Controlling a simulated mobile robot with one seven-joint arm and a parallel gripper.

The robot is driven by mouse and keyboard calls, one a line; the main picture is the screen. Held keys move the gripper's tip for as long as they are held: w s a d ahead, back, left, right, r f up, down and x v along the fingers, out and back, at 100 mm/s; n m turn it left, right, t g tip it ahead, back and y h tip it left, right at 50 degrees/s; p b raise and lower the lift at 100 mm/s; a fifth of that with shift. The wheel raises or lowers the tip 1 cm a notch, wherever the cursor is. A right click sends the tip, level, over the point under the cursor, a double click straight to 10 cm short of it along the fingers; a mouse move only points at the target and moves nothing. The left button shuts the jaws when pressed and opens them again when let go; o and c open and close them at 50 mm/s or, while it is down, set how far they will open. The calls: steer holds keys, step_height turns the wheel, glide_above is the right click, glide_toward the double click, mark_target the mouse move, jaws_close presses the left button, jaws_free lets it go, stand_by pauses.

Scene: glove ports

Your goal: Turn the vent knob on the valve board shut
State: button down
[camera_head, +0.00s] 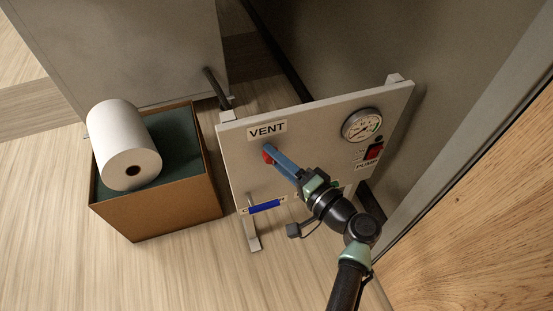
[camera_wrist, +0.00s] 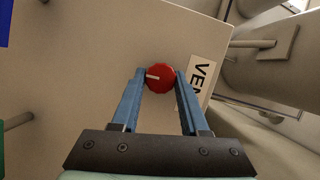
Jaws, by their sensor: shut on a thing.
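The valve board (camera_head: 233,165) stands upright on the floor, with a VENT label (camera_head: 267,130) near its upper left corner. The red vent knob (camera_head: 267,157) sits just below that label, partly hidden by my gripper in the head view. In the wrist view the round red knob (camera_wrist: 161,78) shows with a pale pointer line running from its middle to the left. My gripper (camera_wrist: 159,80) has its two blue fingers shut on opposite sides of the knob. The VENT label (camera_wrist: 202,80) is right of the fingers there.
A gauge (camera_head: 362,125), a red pump switch (camera_head: 374,151) and a blue handle (camera_head: 264,206) are also on the board. A cardboard box (camera_head: 160,212) bearing a white roll (camera_head: 118,140) stands left. A wooden panel (camera_head: 480,210) is close on the right.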

stand_by(0.4)
steer(key=shift+c, duration=2.1)
jaws_free()
steer(key=shift+m, duration=0.3)
steer(key=p+v, duration=0.3)
steer(key=v, duration=1)
steer(key=shift+f, duration=0.15)
